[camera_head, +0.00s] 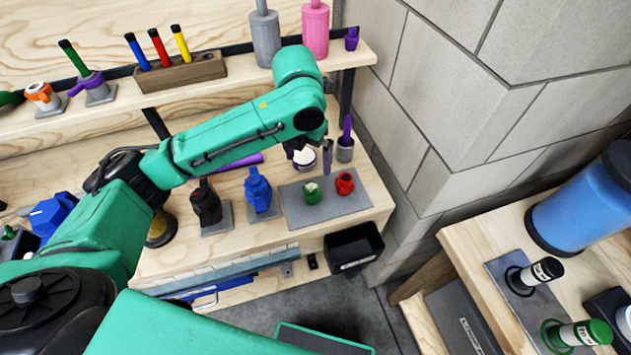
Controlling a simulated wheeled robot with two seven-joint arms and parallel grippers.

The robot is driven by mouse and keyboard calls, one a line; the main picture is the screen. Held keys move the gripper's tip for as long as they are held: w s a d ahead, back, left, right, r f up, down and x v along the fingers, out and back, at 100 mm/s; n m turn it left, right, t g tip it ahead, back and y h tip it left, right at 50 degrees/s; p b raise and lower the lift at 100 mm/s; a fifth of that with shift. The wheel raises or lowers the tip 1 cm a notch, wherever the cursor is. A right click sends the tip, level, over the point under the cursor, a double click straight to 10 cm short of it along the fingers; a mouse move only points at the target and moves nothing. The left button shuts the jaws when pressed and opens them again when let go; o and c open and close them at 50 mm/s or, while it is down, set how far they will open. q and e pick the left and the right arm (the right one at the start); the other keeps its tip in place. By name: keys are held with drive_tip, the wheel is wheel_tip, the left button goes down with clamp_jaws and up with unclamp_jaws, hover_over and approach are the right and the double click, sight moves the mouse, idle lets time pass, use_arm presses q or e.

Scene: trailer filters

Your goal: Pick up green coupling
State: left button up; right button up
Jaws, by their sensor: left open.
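The green coupling (312,193) stands on a grey mat (335,204) at the right end of the workbench. A red coupling (345,183) stands just right of it on the same mat. My left gripper (313,158) is at the end of the green arm, behind and above the green coupling in the picture. It is open and apart from the coupling. A white round item shows between or behind its fingers; I cannot tell which. My right gripper is not in view.
Blue (258,190) and black (206,203) tools stand left of the mat. A grey cup with a purple tool (345,149) stands behind it. A shelf with a wooden marker block (180,72) runs above. A block wall borders the right. A black bin (354,248) hangs below the front edge.

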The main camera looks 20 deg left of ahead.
use_arm(q)
hover_over(312, 187)
drive_tip(key=s, duration=0.1)
drive_tip(key=f, duration=0.3)
drive_tip(key=f+p, duration=0.1)
drive_tip(key=f, duration=0.2)
drive_tip(key=shift+a, duration=0.2)
drive_tip(key=f, duration=0.4)
drive_tip(key=w+f+p, duration=0.1)
drive_tip(key=f, duration=0.2)
drive_tip(key=shift+d, duration=0.1)
drive_tip(key=shift+w, duration=0.1)
drive_tip(key=c, duration=1.4)
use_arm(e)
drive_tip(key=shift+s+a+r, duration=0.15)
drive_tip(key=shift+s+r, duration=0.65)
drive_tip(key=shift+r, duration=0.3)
use_arm(q)
drive_tip(key=shift+r, duration=0.2)
wheel_tip(312, 187, up, 20)
drive_tip(key=shift+f+b, duration=0.15)
drive_tip(key=shift+b, duration=0.65)
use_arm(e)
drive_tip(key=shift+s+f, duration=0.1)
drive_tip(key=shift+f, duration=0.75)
